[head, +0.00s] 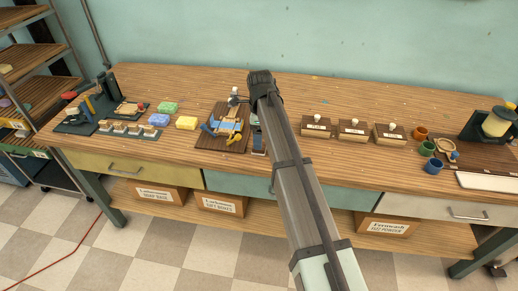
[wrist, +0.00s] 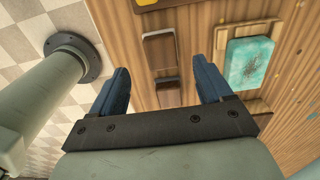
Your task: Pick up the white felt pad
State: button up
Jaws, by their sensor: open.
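My gripper (wrist: 163,80) shows in the wrist view with its two blue fingers spread apart and nothing between them touching either one. Beyond the gap are two small blocks on wood, a brown one with a pale edge (wrist: 160,50) and a darker one (wrist: 167,86). I cannot tell whether either is the white felt pad. In the head view a flat white slab (head: 487,181) lies at the bench's right front; I cannot tell whether it is felt. My arm crosses the middle of the bench and its fingers are not clear there.
A wooden board (head: 207,141) with a blue soap and clamps lies left of my arm. Three wooden stamp blocks (head: 352,130) stand to its right, then small coloured cups (head: 427,149). Coloured soaps (head: 168,107) lie at left. The bench front between stamps and arm is clear.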

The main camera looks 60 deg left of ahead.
jog(key=shift+a+f, duration=0.2)
jog(key=shift+f, duration=2.4)
jog(key=c, duration=1.1)
jog(key=shift+c, duration=0.2)
notch_tip(320, 180, up, 10)
